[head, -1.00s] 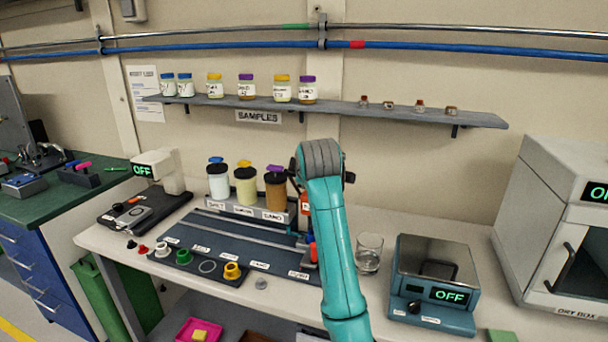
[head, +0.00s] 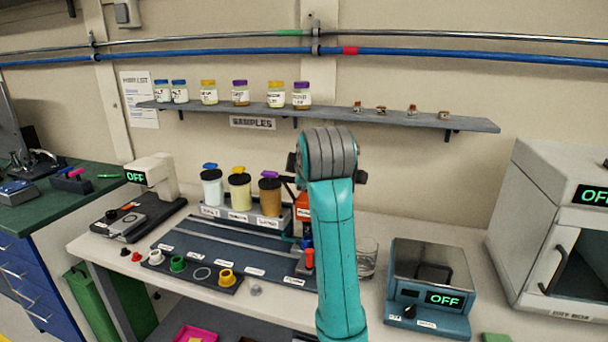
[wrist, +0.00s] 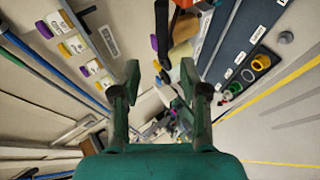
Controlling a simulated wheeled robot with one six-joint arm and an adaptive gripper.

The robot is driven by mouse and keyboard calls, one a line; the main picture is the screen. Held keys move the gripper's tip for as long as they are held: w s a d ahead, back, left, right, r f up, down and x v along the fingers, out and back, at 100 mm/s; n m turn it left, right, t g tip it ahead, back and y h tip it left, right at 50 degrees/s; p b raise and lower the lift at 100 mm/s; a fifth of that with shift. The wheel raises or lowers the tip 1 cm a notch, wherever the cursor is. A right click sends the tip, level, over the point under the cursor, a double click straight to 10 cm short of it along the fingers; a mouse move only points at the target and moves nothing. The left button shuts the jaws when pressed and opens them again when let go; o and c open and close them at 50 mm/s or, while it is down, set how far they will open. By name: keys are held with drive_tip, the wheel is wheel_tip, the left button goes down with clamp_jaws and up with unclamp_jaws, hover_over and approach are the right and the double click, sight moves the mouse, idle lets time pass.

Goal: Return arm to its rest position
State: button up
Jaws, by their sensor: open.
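My gripper (wrist: 160,80) shows in the wrist view with its two dark green fingers spread apart and nothing between them. In the head view my teal arm (head: 338,245) rises from the bottom edge, with its grey joint at the top in front of the wall below the shelf. My gripper is mostly hidden behind the arm there, so its exact distance from the bench things cannot be told.
Sample jars (head: 240,93) stand on the wall shelf (head: 430,118). Lidded jars (head: 239,190) stand on the bench left of my arm.

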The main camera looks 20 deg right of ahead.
drive_tip(key=shift+f, duration=0.1)
drive_tip(key=s+f+m, duration=0.1)
drive_tip(key=s+f, duration=0.2)
drive_tip(key=f, duration=0.6)
drive_tip(key=s+f+m, duration=0.1)
drive_tip(key=s+f, duration=0.2)
drive_tip(key=f, duration=0.7)
drive_tip(key=s+f+m+t, duration=0.1)
drive_tip(key=s+f, duration=0.2)
drive_tip(key=f, duration=0.7)
drive_tip(key=shift+s+a+f, duration=0.1)
drive_tip(key=shift+a+f, duration=0.05)
drive_tip(key=shift+a, duration=0.25)
drive_tip(key=s+f+m+t+y, duration=0.1)
drive_tip(key=s+f+m, duration=0.1)
drive_tip(key=s+f, duration=0.6)
drive_tip(key=s+f+m, duration=0.2)
drive_tip(key=s+f, duration=0.3)
drive_tip(key=s, duration=0.6)
drive_tip(key=s+r+m, duration=0.3)
drive_tip(key=s, duration=1.2)
drive_tip(key=s+a+r+m+t, duration=0.1)
drive_tip(key=s+r+m, duration=0.2)
drive_tip(key=s, duration=1.2)
drive_tip(key=shift+s+a+r+y, duration=0.15)
drive_tip(key=shift+a+r+y, duration=0.15)
drive_tip(key=shift+y, duration=0.1)
